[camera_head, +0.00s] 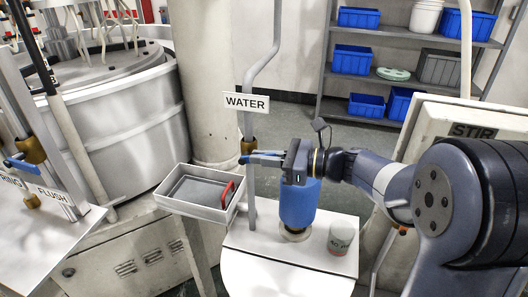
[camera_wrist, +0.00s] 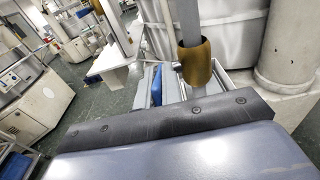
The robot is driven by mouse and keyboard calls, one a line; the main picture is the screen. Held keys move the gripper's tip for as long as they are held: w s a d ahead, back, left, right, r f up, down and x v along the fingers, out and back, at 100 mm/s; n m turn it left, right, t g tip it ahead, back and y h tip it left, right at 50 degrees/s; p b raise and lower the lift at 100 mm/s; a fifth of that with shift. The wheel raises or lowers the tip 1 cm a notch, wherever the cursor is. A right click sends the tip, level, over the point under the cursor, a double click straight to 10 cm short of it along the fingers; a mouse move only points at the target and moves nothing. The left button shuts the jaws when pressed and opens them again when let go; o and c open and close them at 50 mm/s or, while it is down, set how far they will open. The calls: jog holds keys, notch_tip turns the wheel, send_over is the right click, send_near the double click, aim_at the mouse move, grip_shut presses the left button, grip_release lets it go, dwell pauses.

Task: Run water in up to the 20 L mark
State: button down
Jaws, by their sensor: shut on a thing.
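The WATER sign (camera_head: 246,101) hangs on a grey vertical pipe (camera_head: 262,68) in the head view. Below it the pipe carries a brass valve body (camera_head: 247,146); a brass fitting also shows in the wrist view (camera_wrist: 195,64). My gripper (camera_head: 252,158) reaches in from the right and is shut on the valve's blue lever (camera_wrist: 157,86). My fingers partly hide the lever, so its exact angle is unclear. A white vessel top (camera_head: 262,243) lies below the pipe. No water stream, water level or 20 L mark can be made out.
A blue cylinder (camera_head: 299,205) and a pale labelled cup (camera_head: 342,238) stand on the white top, under my arm. A grey tray (camera_head: 170,195) with a red-handled item is just left of the pipe.

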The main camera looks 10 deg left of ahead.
dwell(0.3)
jog(key=c, duration=1.6)
grip_release()
jog(key=shift+o, duration=0.2)
jog(key=shift+d, duration=0.1)
jog(key=s+d+r+b, duration=0.1)
jog(key=d, duration=0.6)
jog(key=shift+b, duration=0.3)
jog(key=shift+d, duration=0.1)
